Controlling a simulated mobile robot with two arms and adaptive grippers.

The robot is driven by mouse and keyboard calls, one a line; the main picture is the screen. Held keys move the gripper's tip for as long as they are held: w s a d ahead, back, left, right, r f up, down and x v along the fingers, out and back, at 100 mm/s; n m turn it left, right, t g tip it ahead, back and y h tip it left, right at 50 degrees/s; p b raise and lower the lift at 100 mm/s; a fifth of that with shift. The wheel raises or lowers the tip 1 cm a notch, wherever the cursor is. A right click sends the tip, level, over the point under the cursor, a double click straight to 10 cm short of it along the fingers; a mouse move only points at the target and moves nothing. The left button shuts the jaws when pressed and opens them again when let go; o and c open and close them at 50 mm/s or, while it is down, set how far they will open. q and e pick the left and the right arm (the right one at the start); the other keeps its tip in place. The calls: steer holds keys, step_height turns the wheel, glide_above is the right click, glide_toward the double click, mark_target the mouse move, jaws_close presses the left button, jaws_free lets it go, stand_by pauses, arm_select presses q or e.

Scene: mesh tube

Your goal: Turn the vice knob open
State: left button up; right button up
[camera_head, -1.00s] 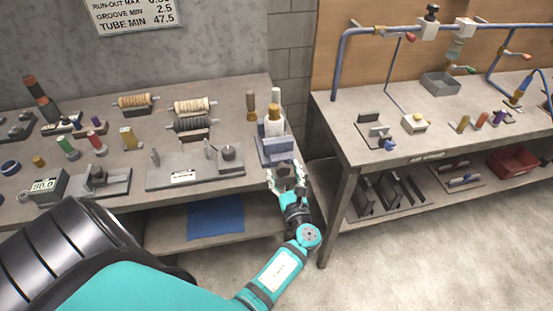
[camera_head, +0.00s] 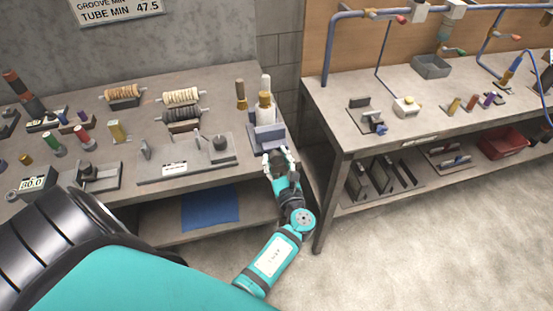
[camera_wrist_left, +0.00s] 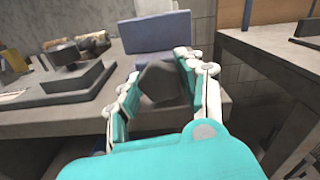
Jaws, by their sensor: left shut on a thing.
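The vice (camera_head: 268,137) is a blue-grey block at the front right corner of the left bench, and its jaw also shows in the left wrist view (camera_wrist_left: 157,33). Its dark knob (camera_wrist_left: 160,82) faces outward from the bench's front edge. My left gripper (camera_head: 276,158) is at the knob, and in the left wrist view its fingers (camera_wrist_left: 155,80) lie on both sides of the knob, shut on it. A white and tan cylinder (camera_head: 264,112) stands upright at the vice, its lower end hidden. My right gripper is in neither view.
The left bench (camera_head: 190,78) holds several spools, a grey plate with a round post (camera_head: 219,146), and small coloured cylinders. A blue mat (camera_head: 210,208) lies on the lower shelf. A second bench (camera_head: 400,138) stands right, with a narrow gap between. The floor in front is clear.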

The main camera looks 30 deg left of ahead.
arm_select(q)
steer(key=shift+f+n+b, duration=0.15)
steer(key=shift+n+b, duration=0.45)
steer(key=shift+b, duration=0.1)
steer(key=o, duration=1.2)
steer(key=shift+c, duration=0.2)
